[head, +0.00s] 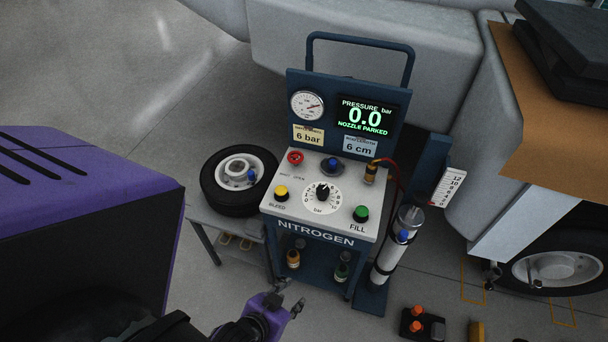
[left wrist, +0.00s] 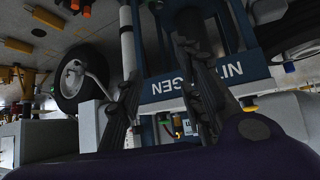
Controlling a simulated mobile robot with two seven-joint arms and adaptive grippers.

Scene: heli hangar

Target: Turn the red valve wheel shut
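The red valve wheel (head: 295,157) is small and sits at the upper left of the nitrogen cart's sloped white panel (head: 335,220), in the head view. Small lettering lies below it, too small to read surely. My left gripper (head: 290,298) is low in front of the cart, well below the wheel and apart from it. In the left wrist view its two dark fingers (left wrist: 160,62) stand apart with nothing between them, so it is open. The wheel cannot be made out in the left wrist view. My right gripper is not in view.
The panel also holds a yellow bleed button (head: 281,193), a black dial (head: 322,192) and a green fill button (head: 361,213). The display (head: 366,115) reads 0.0 bar, nozzle parked. A wheel on a stand (head: 232,202) is left of the cart; a grey cylinder (head: 392,257) is right.

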